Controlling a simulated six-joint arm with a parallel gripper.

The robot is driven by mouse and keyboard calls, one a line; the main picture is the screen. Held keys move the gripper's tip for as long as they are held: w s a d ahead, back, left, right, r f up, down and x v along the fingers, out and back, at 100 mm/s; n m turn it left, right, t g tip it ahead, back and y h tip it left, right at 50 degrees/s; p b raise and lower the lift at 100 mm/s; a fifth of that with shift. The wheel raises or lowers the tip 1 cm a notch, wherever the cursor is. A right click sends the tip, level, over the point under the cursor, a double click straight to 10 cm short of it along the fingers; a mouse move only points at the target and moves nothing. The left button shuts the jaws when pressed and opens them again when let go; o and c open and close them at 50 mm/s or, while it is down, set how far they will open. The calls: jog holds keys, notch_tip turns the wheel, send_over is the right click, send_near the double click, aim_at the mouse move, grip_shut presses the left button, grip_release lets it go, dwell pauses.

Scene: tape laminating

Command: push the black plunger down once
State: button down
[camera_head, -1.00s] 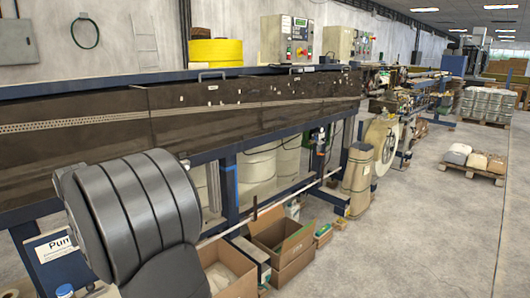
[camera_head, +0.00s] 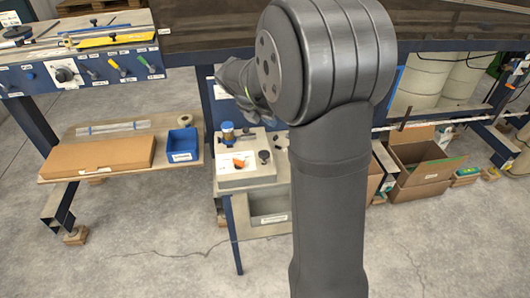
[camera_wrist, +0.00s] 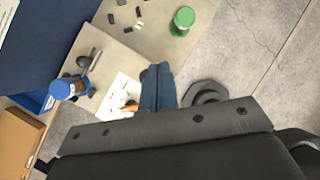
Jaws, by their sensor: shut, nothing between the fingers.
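In the head view the black plunger (camera_head: 264,157) looks like a small dark round knob on the top of a pale box fixture (camera_head: 250,178). In the wrist view a dark rounded piece (camera_wrist: 148,74), probably this plunger, shows beside my fingertips and is partly hidden by them. My gripper (camera_wrist: 157,72) is shut and empty, its two blue fingers together over the right end of the fixture top. I cannot tell the height gap or whether they touch. In the head view my fingers are not clearly visible.
A blue bin (camera_head: 182,145) and a cardboard box (camera_head: 98,156) lie to the left. The wrist view shows a green-capped jar (camera_wrist: 183,20).

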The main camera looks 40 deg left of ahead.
aim_at(264, 154)
jog(key=n+t, duration=0.1)
jog(key=n, duration=0.1)
jog(key=a+f+n+t+y, duration=0.1)
jog(key=n, duration=0.2)
jog(key=s+a+n+t, duration=0.1)
jog(key=n, duration=0.2)
jog(key=shift+s+f, duration=0.1)
jog(key=shift+f, duration=0.25)
jog(key=shift+f, duration=4.4)
jog(key=shift+f, duration=0.15)
jog(key=shift+f, duration=0.3)
jog(key=shift+f, duration=1.3)
jog(key=shift+r, duration=1.75)
